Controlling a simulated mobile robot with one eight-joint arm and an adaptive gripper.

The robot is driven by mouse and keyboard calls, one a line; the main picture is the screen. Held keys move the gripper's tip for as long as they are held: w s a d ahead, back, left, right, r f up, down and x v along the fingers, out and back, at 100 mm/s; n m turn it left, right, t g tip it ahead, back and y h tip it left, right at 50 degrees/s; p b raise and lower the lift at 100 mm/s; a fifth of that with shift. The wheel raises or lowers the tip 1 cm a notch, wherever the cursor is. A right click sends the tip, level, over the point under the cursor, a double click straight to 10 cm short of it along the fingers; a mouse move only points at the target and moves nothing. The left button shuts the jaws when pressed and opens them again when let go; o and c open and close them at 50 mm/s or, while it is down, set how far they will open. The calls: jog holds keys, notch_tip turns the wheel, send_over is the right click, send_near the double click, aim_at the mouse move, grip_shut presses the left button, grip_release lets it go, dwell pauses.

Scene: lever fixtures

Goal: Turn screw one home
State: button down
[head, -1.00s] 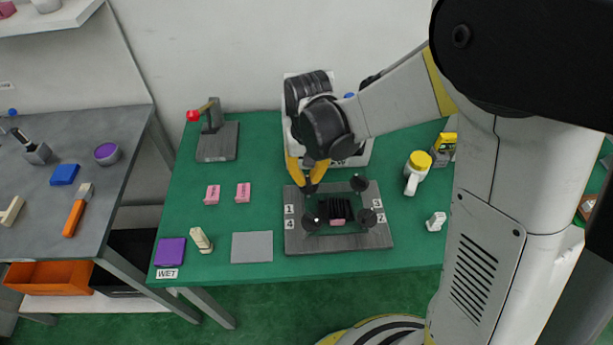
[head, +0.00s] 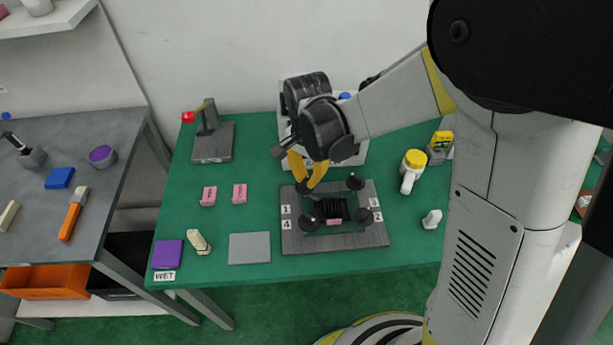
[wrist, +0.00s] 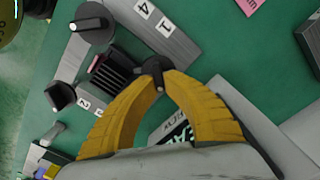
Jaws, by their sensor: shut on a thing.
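The grey plate (head: 345,243) lies on the green table, with numbered labels and black screws with knobs near its corners. My gripper (wrist: 153,75) has yellow fingers closed on a black knob, screw one (wrist: 153,66), on the side of label 1 (wrist: 165,25). In the head view my gripper (head: 304,186) reaches down to the plate's upper left corner and mostly hides that screw. Other screws show at the upper right (head: 355,181), right (head: 364,216) and lower left (head: 307,223). A black ribbed block (head: 333,208) sits in the middle of the plate.
A white bin (head: 350,158) stands behind the plate. A yellow-topped white jug (head: 411,170) and a small white piece (head: 432,219) are to the right. Two pink blocks (head: 224,194), a grey pad (head: 249,248) and a lever fixture (head: 211,140) are to the left.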

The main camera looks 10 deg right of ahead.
aim_at(308, 178)
jog(key=shift+m, duration=0.6)
jog(key=c, duration=1.5)
grip_release()
notch_tip(308, 178, up, 12)
jog(key=s+d+r+n+t, duration=0.4)
jog(key=s+d+n+t, duration=0.3)
jog(key=s+d+n, duration=0.2)
jog(key=s+d, duration=0.2)
jog(key=d, duration=0.1)
jog(key=shift+s+d+n, duration=0.3)
jog(key=shift+s, duration=0.1)
